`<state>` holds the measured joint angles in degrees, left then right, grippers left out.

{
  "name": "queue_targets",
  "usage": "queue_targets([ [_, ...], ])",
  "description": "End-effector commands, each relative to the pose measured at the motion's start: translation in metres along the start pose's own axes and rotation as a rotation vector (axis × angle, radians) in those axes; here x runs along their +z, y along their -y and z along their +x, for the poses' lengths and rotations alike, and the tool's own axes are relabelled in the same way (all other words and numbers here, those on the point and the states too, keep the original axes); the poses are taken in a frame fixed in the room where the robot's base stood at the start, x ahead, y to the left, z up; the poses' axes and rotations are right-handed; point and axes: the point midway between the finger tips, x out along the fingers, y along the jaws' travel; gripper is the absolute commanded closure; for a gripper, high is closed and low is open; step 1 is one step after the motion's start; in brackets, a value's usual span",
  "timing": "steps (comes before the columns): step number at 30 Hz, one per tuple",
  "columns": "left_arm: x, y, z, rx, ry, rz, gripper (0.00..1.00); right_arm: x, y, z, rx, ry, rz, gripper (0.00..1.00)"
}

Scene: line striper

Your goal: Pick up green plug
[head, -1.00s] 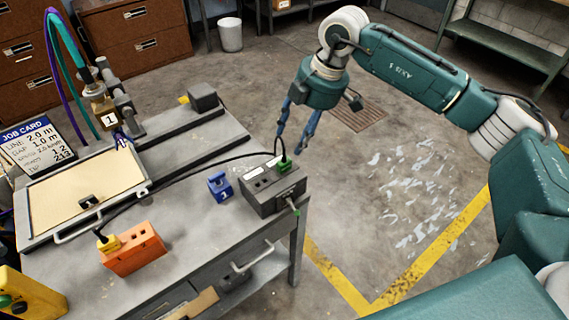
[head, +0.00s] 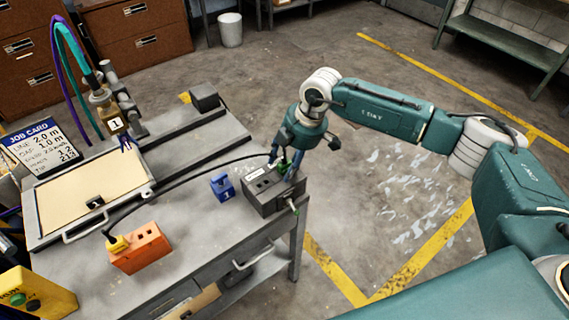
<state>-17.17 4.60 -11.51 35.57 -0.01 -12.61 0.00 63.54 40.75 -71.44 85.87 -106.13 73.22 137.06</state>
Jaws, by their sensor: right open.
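The green plug (head: 282,167) sits in the top of the dark grey socket box (head: 262,197) near the right edge of the bench. A black cable runs from the plug to the left. My right gripper (head: 285,167) points down at the plug, its blue fingers open and on either side of it. The fingers partly hide the plug, and I cannot tell whether they touch it. My left gripper is not in view.
An orange socket box (head: 143,255) with a yellow plug (head: 117,244) stands at the front left of the bench. A small blue block (head: 221,186) lies just left of the grey box. A dark block (head: 204,97) stands behind. The floor right of the bench is open.

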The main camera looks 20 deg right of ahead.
Motion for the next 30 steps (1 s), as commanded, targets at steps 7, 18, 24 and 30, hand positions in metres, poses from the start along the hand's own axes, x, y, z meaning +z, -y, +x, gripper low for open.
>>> queue_targets([
  [7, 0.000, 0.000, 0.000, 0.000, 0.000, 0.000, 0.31, 0.000, 0.000, 0.000, 0.000, 0.000, 0.000, 0.81],
  [18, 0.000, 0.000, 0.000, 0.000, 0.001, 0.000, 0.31, -0.003, 0.001, 0.000, -0.002, -0.006, -0.002, 1.00],
  [24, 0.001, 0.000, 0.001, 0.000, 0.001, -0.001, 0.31, -0.004, 0.001, -0.001, -0.002, -0.009, -0.003, 1.00],
  [30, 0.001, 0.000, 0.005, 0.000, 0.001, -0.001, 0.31, -0.010, -0.003, -0.016, 0.002, -0.013, -0.004, 1.00],
])
